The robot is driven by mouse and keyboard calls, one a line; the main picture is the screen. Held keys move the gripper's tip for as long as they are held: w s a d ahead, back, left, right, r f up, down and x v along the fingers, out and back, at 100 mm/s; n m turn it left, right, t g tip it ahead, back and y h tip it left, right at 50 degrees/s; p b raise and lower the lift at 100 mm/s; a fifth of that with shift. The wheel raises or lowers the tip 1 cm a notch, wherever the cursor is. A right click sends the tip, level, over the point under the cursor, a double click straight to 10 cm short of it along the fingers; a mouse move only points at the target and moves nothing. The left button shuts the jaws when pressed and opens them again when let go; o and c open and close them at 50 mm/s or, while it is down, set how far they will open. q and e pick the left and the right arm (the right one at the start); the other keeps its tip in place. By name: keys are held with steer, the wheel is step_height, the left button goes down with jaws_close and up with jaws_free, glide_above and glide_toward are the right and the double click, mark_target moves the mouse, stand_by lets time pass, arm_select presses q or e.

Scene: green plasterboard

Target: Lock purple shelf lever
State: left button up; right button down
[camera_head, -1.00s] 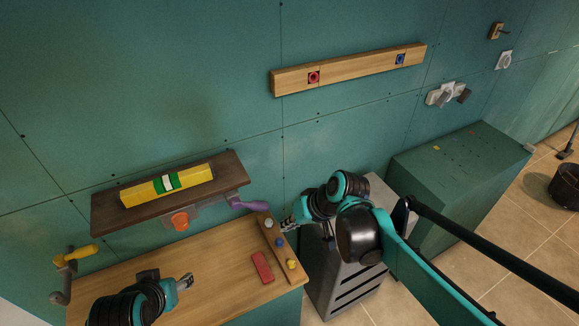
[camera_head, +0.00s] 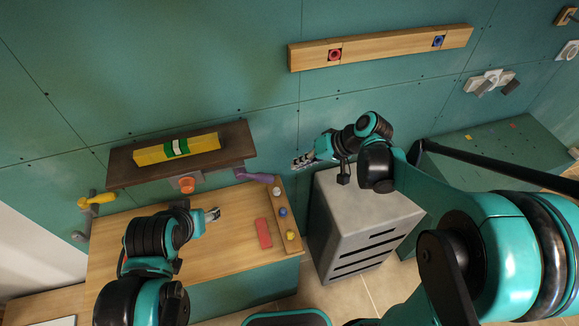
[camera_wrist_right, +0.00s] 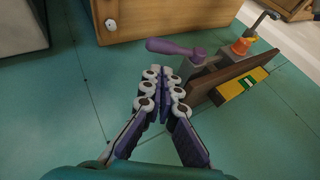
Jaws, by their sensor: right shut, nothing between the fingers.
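The purple lever (camera_head: 255,177) sits under the right end of the dark wooden shelf (camera_head: 240,138), its handle pointing right, roughly level. It also shows in the right wrist view (camera_wrist_right: 170,48), beyond my fingertips and apart from them. My right gripper (camera_head: 301,162) is shut and empty, to the right of the lever and slightly higher, near the green wall. Its closed fingers fill the middle of the wrist view (camera_wrist_right: 160,85). My left gripper (camera_head: 212,214) hangs over the bench, left of the red block; its fingers are too small to read.
A yellow level (camera_head: 150,155) lies on the shelf; an orange knob (camera_head: 187,185) is below it. The wooden bench (camera_head: 215,255) holds a red block (camera_head: 263,233) and a strip with coloured knobs (camera_head: 283,212). A grey cabinet (camera_head: 350,215) stands right of the bench.

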mark_target(269, 179)
steer(key=b+x, duration=0.1)
steer(key=x, duration=1.1)
steer(key=shift+w+a+f+b, duration=0.1)
steer(key=shift+a+f+b, duration=0.15)
steer(key=shift+b, duration=0.05)
steer(key=shift+a+f+y+b, duration=0.1)
steer(key=shift+f+y+b, duration=0.65)
steer(key=shift+b, duration=0.85)
steer(key=s+a+f+m+y+b, duration=0.1)
steer(key=a+f+y+b, duration=0.4)
steer(key=b, duration=1.1)
steer(key=shift+a+f+m+y, duration=0.25)
steer(key=shift+f+m+y, duration=0.2)
steer(key=shift+m+y, duration=0.25)
steer(key=shift+s, duration=0.1)
